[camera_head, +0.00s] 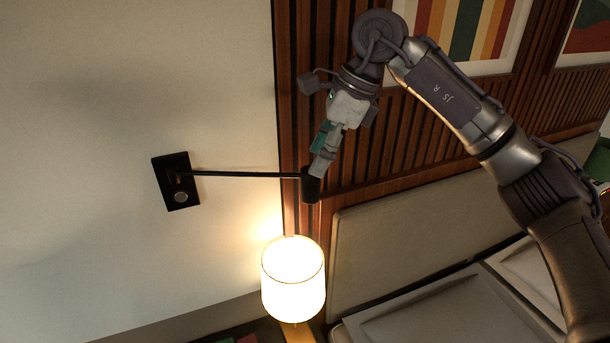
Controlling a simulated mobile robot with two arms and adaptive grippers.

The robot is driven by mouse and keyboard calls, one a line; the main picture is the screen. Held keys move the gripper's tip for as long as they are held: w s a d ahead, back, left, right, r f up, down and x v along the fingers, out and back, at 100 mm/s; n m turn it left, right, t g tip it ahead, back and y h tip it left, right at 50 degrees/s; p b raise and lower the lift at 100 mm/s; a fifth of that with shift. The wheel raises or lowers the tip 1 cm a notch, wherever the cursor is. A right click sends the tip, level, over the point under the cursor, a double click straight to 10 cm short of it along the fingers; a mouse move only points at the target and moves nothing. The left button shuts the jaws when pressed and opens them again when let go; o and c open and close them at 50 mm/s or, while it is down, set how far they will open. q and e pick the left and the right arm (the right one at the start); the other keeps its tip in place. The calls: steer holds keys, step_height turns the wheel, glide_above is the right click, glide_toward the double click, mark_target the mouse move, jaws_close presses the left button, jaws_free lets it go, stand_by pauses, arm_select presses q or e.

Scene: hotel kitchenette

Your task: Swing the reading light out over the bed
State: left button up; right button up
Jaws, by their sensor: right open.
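The reading light is a thin black swing arm (245,174) on a black wall plate (177,181) at the left. A small black cylindrical lamp head (310,185) is at the arm's right end. The arm points right, in front of the edge of the slatted panel. My right gripper (317,174) is at the lamp head, its fingers pointing down at the top of it. It is open; whether it touches the head I cannot tell. The bed (425,318), with pale pillows, is at the lower right, partly behind my right arm. My left gripper is not in view.
A lit table lamp (293,280) with a white shade stands below the reading light. A padded headboard (400,240) runs behind the bed. Striped framed art (470,30) hangs on the slatted wall.

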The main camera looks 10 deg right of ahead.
mark_target(305, 182)
steer(key=p+x, duration=0.1)
steer(key=x, duration=0.5)
steer(key=shift+w+a+f+p, duration=0.1)
steer(key=shift+a+f+p, duration=0.05)
steer(key=shift+p, duration=0.15)
steer(key=shift+f, duration=0.25)
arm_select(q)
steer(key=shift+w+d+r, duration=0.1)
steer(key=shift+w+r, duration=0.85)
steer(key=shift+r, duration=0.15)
arm_select(e)
jaws_close()
